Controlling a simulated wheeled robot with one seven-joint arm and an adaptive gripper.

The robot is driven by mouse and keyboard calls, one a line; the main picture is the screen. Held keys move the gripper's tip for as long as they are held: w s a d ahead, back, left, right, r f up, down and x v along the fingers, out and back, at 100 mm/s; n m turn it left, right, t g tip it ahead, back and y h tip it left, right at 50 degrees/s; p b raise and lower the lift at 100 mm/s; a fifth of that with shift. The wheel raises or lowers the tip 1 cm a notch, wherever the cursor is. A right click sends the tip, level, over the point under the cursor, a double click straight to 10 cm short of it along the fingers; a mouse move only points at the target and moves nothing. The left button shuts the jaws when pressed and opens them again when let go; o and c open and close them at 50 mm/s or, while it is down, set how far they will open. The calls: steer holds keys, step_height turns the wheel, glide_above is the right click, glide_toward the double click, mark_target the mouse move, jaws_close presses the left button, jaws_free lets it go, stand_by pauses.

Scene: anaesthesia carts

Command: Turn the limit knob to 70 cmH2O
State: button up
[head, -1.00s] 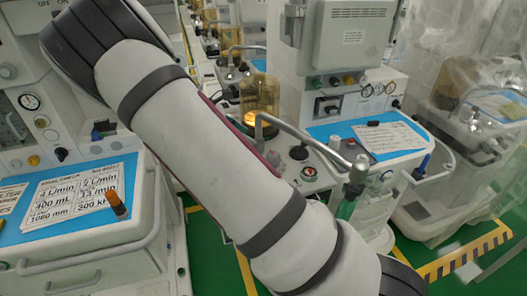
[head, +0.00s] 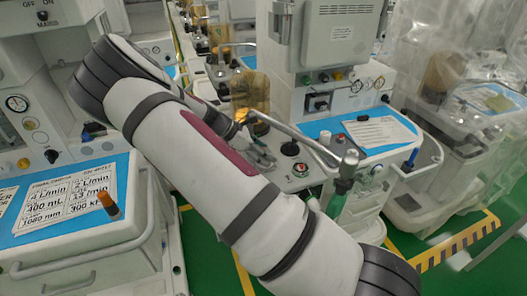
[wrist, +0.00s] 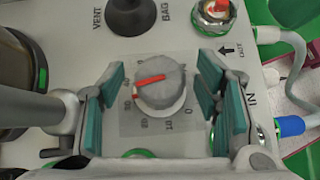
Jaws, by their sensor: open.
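The limit knob (wrist: 160,86) is a pale round knob with a red pointer line, on a clear square dial plate in the wrist view. Its line points left and slightly down. I read 0, 10, 20 and 30 running from the lower right round to the left; other marks are hidden or too small. My gripper (wrist: 161,80) is open, with its teal-padded fingers on either side of the knob and gaps showing between pads and knob. In the head view my gripper (head: 257,150) is partly behind my arm, and I cannot make out the limit knob there.
A black VENT/BAG knob (wrist: 131,14) stands just beyond the limit knob. A red-and-white round fitting (wrist: 214,14) is at upper right, and a blue hose end (wrist: 290,126) at right. A metal arm (head: 300,135) crosses the cart top. Other carts stand around.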

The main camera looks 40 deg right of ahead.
steer(key=c, duration=1.2)
steer(key=m+g+b, duration=0.1)
steer(key=m+b, duration=0.1)
steer(key=b, duration=0.1)
steer(key=shift+w+d+f+g+y, duration=0.1)
steer(key=shift+w+f+g+y, duration=0.1)
steer(key=shift+g+y, duration=0.2)
steer(key=shift+s+r+m+g+y+b, duration=0.15)
steer(key=shift+m+g+y+b, duration=0.5)
steer(key=shift+m+b, duration=0.65)
steer(key=o, duration=1.2)
steer(key=v, duration=1.2)
